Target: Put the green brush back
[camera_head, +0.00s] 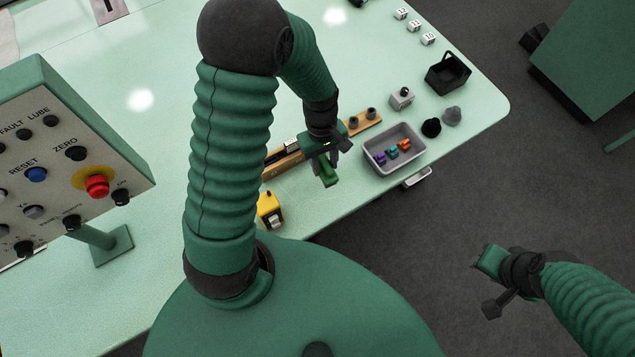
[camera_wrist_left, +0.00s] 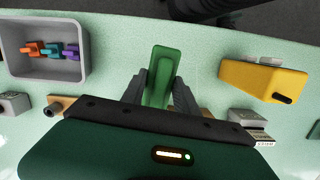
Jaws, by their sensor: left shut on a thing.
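The green brush (camera_head: 328,171) is held in my left gripper (camera_head: 325,160) above the table near its front edge. In the left wrist view the green brush (camera_wrist_left: 161,72) stands out between the two dark fingers (camera_wrist_left: 160,90), which are shut on it. Its lower end is hidden by the gripper body. A wooden rack (camera_head: 285,163) with holes lies behind and beside the gripper, partly covered by it.
A grey tray (camera_head: 418,146) with small purple, teal and orange pieces stands right of the left gripper. A yellow block-like tool (camera_head: 267,207) stands to its left. A black basket (camera_head: 447,73) and a grey switch box (camera_head: 401,98) are farther back. A control panel (camera_head: 60,165) stands at left.

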